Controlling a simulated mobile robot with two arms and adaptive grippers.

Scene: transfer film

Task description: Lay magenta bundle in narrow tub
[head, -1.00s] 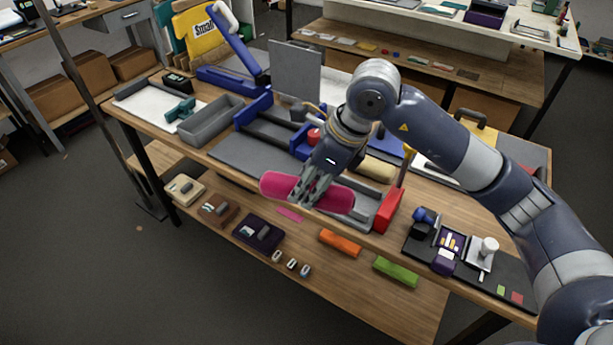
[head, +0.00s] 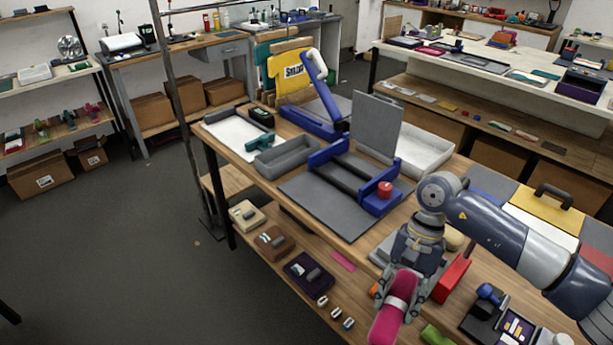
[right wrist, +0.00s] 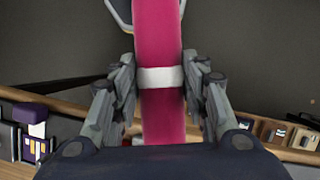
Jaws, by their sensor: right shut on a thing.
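The magenta bundle (head: 387,326) is a long soft-looking roll with a white band. My right gripper (head: 394,297) is shut around it near the band and holds it in the air past the bench's front edge. In the right wrist view the bundle (right wrist: 158,35) stands lengthwise between the two fingers (right wrist: 160,75), the white band level with them. My left gripper is not in view.
A blue press with a red knob (head: 385,188) and an upright grey plate (head: 378,125) stand mid-bench. A wide white tray (head: 425,152) lies behind them. A teal tool (head: 258,142) lies beside the tub. A red block (head: 451,278) is close to my right gripper.

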